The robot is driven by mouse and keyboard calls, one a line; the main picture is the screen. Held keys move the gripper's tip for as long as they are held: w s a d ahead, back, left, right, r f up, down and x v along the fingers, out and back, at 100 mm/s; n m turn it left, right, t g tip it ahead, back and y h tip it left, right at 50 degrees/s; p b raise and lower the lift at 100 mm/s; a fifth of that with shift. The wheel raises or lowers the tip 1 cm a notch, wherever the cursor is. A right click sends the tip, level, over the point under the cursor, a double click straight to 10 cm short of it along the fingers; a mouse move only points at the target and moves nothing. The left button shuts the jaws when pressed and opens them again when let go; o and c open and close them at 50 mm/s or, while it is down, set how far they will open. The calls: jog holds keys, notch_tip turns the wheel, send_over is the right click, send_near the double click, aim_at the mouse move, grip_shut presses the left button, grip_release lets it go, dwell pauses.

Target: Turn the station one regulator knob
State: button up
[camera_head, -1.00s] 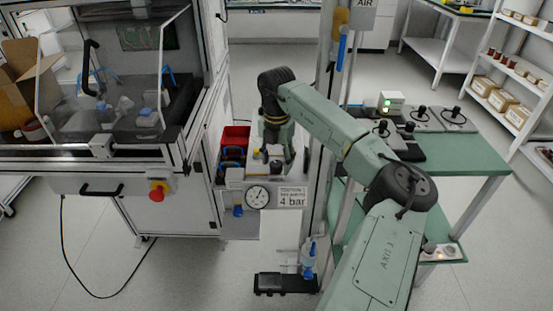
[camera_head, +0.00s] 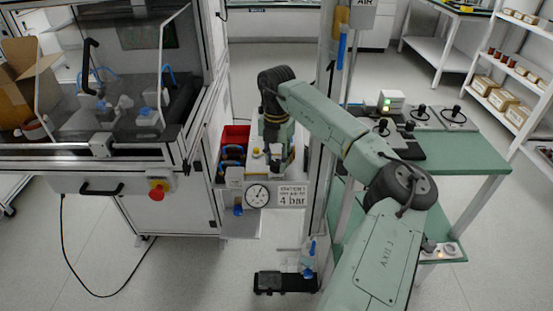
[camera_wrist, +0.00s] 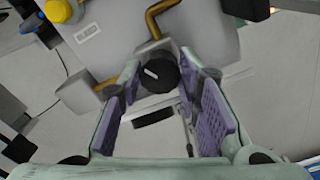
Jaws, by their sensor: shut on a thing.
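The regulator knob (camera_wrist: 158,75) is black and round with a white mark line on its face; it shows in the wrist view. My gripper (camera_wrist: 159,70) is shut on it, its purple-padded fingers on either side. The knob's mark points up-left to down-right in that view. Bent brass pipes and a grey housing (camera_wrist: 115,35) lie just beyond it. In the head view my wrist hides the knob. A round white pressure gauge (camera_head: 257,196) is below my wrist, beside a sign (camera_head: 293,196) reading 4 bar; the needle is too small to read.
An enclosed machine (camera_head: 100,160) with a red stop button (camera_head: 157,191) stands at left. A red bin (camera_head: 235,137) is close left of my wrist. A metal post (camera_head: 322,150) stands right of it. A green workbench (camera_head: 470,155) with devices is at right.

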jog(key=shift+n, duration=0.3)
jog(key=n+b, duration=0.2)
jog(key=n, duration=0.2)
jog(key=shift+n+b, duration=0.55)
jog(key=shift+n, duration=1.95)
jog(key=o, duration=1.1)
jog(key=shift+o, duration=0.2)
